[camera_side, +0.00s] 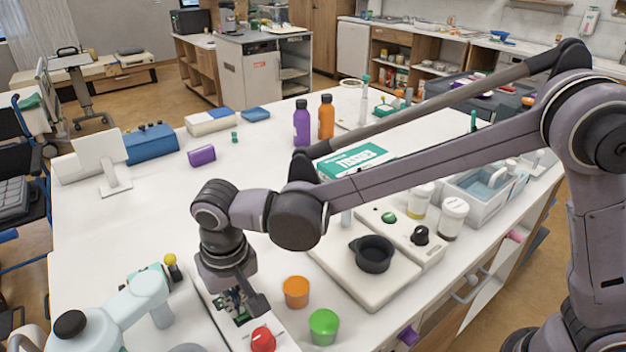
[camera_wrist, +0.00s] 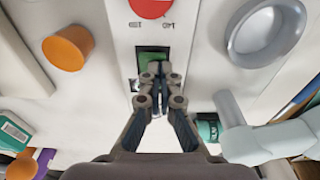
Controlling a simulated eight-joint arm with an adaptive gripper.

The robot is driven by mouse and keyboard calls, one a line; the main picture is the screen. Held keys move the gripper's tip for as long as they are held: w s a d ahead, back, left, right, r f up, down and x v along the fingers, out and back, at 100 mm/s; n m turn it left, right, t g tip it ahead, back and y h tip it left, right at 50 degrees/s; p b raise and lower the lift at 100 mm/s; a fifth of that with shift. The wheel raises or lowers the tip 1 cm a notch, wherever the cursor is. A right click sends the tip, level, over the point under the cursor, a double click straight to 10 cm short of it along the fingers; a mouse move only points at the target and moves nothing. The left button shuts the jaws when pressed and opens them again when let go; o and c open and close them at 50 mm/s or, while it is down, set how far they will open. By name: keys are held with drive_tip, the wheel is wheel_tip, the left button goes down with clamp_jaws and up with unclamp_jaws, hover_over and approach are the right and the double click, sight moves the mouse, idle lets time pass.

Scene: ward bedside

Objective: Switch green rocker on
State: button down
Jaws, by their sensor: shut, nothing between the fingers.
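The green rocker (camera_wrist: 152,58) sits in a dark slot on a narrow white panel (camera_wrist: 122,20) in the wrist view. A red knob (camera_wrist: 150,7) with printed labels is on the same panel, and it also shows in the side view (camera_side: 263,340). My gripper (camera_wrist: 160,70) is shut and empty, its fingertips over the near part of the rocker. I cannot tell whether they touch it or which way the rocker is tilted. In the side view my gripper (camera_side: 243,306) points down at the panel and largely hides the rocker.
An orange cup (camera_side: 296,291) and a green cup (camera_side: 323,326) stand right of the panel. A pale jointed device (camera_side: 135,305) stands close on the left. A black pan (camera_side: 372,254) sits on a white plate unit. Clear tabletop lies behind my wrist.

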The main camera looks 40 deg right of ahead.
drive_tip(key=shift+r, duration=0.15)
wheel_tip(320, 180, up, 14)
drive_tip(key=w, duration=0.2)
drive_tip(key=shift+w+f, duration=0.25)
drive_tip(key=shift+w, duration=0.05)
idle(0.5)
